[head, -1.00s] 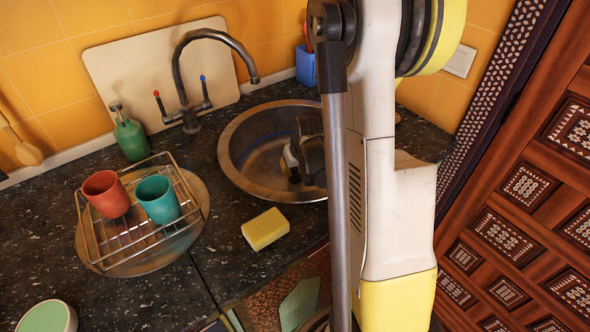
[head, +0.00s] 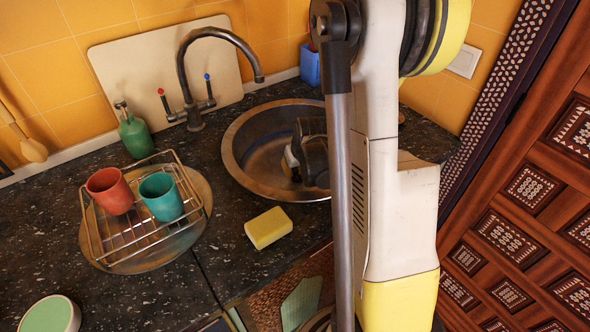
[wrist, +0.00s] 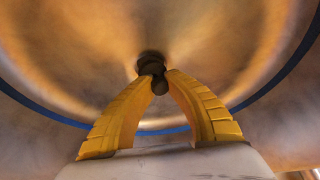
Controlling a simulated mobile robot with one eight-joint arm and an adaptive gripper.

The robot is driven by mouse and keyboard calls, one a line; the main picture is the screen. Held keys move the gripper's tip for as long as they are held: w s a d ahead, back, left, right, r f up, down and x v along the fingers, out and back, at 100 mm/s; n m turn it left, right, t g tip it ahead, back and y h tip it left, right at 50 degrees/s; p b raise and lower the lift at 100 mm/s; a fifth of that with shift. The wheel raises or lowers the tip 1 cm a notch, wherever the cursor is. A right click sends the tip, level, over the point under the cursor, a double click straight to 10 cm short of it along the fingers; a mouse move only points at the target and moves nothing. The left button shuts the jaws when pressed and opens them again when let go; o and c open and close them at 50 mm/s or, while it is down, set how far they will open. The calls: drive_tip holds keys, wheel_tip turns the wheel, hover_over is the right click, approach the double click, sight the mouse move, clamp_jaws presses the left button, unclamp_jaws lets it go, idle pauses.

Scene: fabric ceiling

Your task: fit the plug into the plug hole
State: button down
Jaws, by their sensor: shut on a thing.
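My gripper (wrist: 167,76) has its two yellow fingers drawn together at the tips in the wrist view. They are shut on a small dark plug (wrist: 151,64), which shows at and just beyond the fingertips. The round metal sink bowl (head: 230,152) surrounds the gripper, and its brownish inner surface fills the wrist view. I cannot make out the plug hole apart from the dark plug, nor whether the plug touches the bowl. In the head view the end of my arm is inside the sink, at its right part; the fingertips and plug cannot be made out there.
A bent tap (head: 216,33) stands behind the sink. A yellow sponge (head: 268,228) lies in front of it. A wire rack (head: 130,257) with a red cup (head: 110,190) and teal cup (head: 161,196) is left. A green bottle (head: 135,136) and blue container (head: 310,66) stand behind.

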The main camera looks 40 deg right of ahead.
drive_tip(key=shift+f, duration=0.75)
idle(0.9)
drive_tip(key=c, duration=0.7)
unclamp_jaws()
drive_tip(key=shift+c, duration=0.2)
drive_tip(key=shift+r, duration=0.15)
drive_tip(key=shift+r+p, duration=1.8)
drive_tip(key=shift+r, duration=0.6)
wheel_tip(320, 180, up, 16)
drive_tip(key=p, duration=1.1)
drive_tip(key=shift+p, duration=0.35)
